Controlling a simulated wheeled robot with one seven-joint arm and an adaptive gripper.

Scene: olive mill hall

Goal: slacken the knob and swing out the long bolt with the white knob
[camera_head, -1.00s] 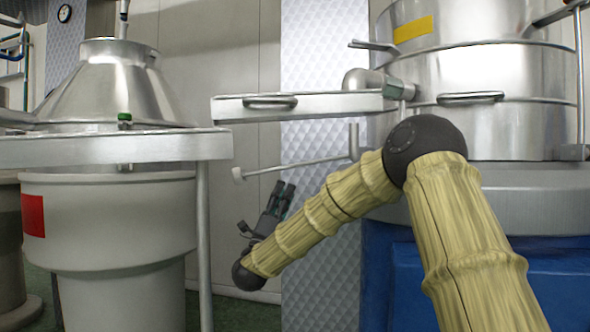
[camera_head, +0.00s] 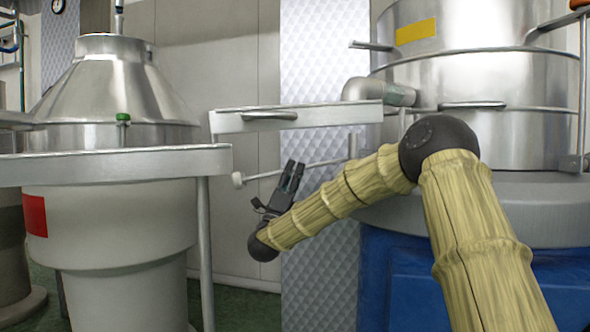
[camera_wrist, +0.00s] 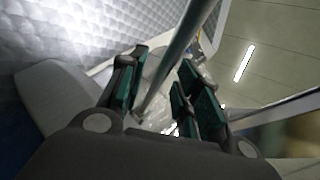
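The long bolt (camera_head: 325,162) is a thin grey rod in the head view. It runs slightly tilted from a short upright post at its right down to the white knob (camera_head: 238,180) at its left end. My gripper (camera_head: 294,165) points upward at the rod's middle, to the right of the knob, and overlaps the rod in the picture. In the wrist view my gripper (camera_wrist: 162,90) is open, with green-padded fingers apart. A grey rod (camera_wrist: 180,52), apparently the bolt, shows in the gap between them. I cannot tell whether a finger touches it. The knob is not clear there.
A flat metal arm (camera_head: 300,116) with a handle juts out above the bolt from the large steel vessel (camera_head: 470,80). A white tub (camera_head: 110,230) with a metal cone and a green knob (camera_head: 123,117) stands at left. A blue base (camera_head: 400,280) is at lower right.

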